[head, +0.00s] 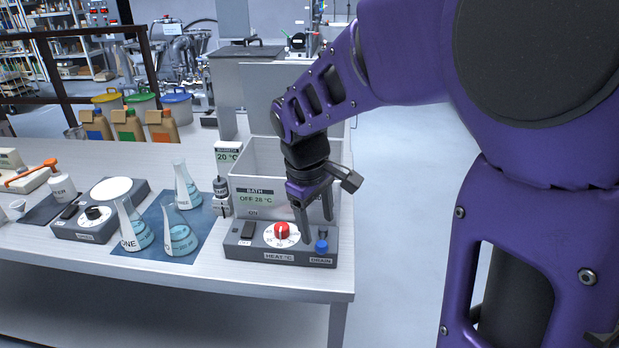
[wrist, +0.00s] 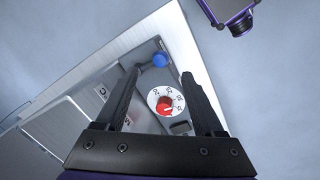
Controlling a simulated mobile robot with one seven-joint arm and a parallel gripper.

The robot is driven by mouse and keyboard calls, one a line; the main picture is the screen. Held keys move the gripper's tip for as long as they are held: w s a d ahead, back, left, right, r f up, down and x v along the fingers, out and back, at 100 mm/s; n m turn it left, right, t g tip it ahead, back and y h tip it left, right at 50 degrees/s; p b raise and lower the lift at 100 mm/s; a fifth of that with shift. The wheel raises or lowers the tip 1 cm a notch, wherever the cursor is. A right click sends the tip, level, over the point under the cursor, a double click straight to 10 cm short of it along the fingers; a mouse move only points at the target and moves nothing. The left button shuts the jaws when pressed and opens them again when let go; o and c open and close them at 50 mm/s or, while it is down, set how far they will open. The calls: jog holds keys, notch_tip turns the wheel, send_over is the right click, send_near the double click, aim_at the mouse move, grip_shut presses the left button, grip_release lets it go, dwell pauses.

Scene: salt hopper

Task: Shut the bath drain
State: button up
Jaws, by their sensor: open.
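The bath (head: 243,208) is a grey box whose display reads "OFF 26 °C". Its grey control panel (head: 240,252) is in front of it. The blue drain knob (head: 321,246) is at the panel's right end, above the label "DRAIN". My gripper (head: 315,222) is open and empty, pointing down above the right part of the panel. In the wrist view the blue knob (wrist: 160,60) shows just beyond the gap between my fingertips (wrist: 162,77), nearer the left one. I see no contact. I cannot tell whether the drain is open.
The red heat knob (head: 282,230) on its white dial is left of the drain knob; in the wrist view it (wrist: 165,106) lies between my fingers. Flasks (head: 181,240) stand on a blue mat to the left. The table's right edge (head: 348,270) is close to the panel.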

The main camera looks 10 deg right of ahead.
notch_tip(320, 180, up, 11)
jog(key=s+a+p, duration=0.1)
jog(key=shift+s+a, duration=0.25)
jog(key=shift+a, duration=0.05)
jog(key=shift+d, duration=0.1)
